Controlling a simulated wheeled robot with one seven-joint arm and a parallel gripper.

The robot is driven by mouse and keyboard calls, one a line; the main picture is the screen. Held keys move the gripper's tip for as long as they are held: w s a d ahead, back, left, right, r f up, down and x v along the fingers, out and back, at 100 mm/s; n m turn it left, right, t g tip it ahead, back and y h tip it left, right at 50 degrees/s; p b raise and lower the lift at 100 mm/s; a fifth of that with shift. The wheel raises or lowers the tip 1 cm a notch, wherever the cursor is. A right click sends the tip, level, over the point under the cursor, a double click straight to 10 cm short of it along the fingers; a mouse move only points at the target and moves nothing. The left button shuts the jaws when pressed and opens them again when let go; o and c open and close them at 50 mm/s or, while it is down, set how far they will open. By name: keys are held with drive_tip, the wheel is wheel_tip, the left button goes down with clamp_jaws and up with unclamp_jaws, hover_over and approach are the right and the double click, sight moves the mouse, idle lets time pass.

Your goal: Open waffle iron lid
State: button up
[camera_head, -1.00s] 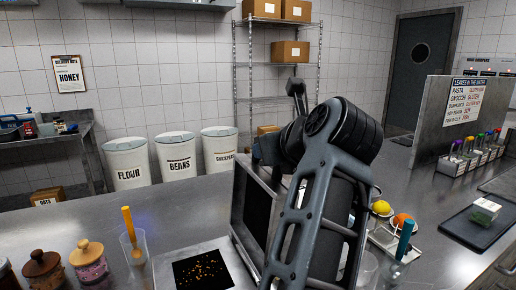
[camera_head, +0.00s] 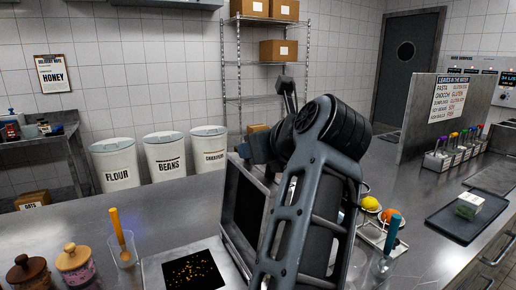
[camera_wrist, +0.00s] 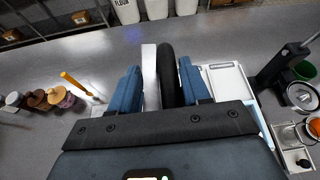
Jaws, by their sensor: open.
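The waffle iron's steel base (camera_head: 152,273) is at the bottom of the head view, with a dark speckled plate (camera_head: 192,272) on it. What looks like its lid (camera_head: 243,211), a steel frame with a dark inner face, stands nearly upright at the base's right side. My arm covers its right part. In the wrist view my gripper (camera_wrist: 158,82) has its blue fingers apart. A pale upright slab (camera_wrist: 150,75), probably the lid edge-on, and a black rounded part (camera_wrist: 168,75) stand between them. I cannot tell whether the fingers touch either.
An orange-handled utensil in a clear cup (camera_head: 122,240) and lidded jars (camera_head: 75,262) stand left of the iron. A blue-handled utensil (camera_head: 391,236), fruit (camera_head: 370,203) and a dark tray (camera_head: 452,224) are on the right. White bins (camera_head: 165,158) stand behind the counter.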

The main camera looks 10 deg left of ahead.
drive_tip(key=b+v, duration=0.1)
drive_tip(key=v, duration=0.6)
drive_tip(key=shift+s+r, duration=0.15)
drive_tip(key=shift+s, duration=0.05)
drive_tip(key=shift+d, duration=0.1)
